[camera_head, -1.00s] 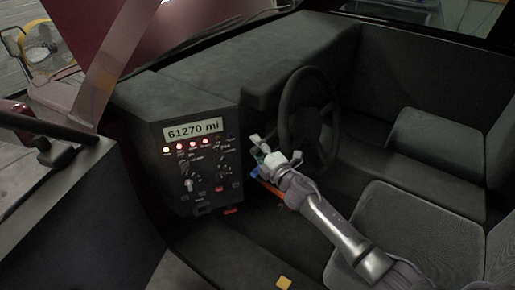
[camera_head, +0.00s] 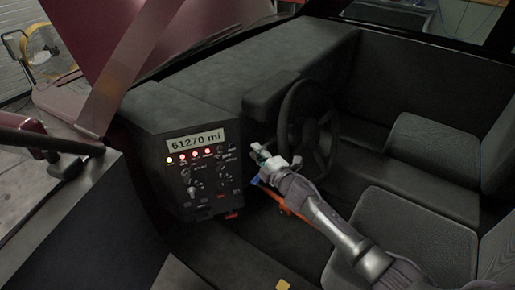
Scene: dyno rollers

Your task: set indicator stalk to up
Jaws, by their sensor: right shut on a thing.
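The steering wheel (camera_head: 285,120) stands in the middle of the view, in front of the dashboard. My right gripper (camera_head: 261,153) is just left of the wheel's lower rim, its arm reaching in from the lower right. Its fingers are shut on a thin thing beside the wheel, which seems to be the indicator stalk. The fingers hide most of that thing, so I cannot tell its tilt. My left gripper is not in view.
The dark console (camera_head: 165,185) left of the gripper carries a lit mileage display (camera_head: 195,140), a row of lamps and several knobs. An orange bar (camera_head: 272,196) with a blue end lies under my right gripper. Grey seats (camera_head: 420,215) fill the right.

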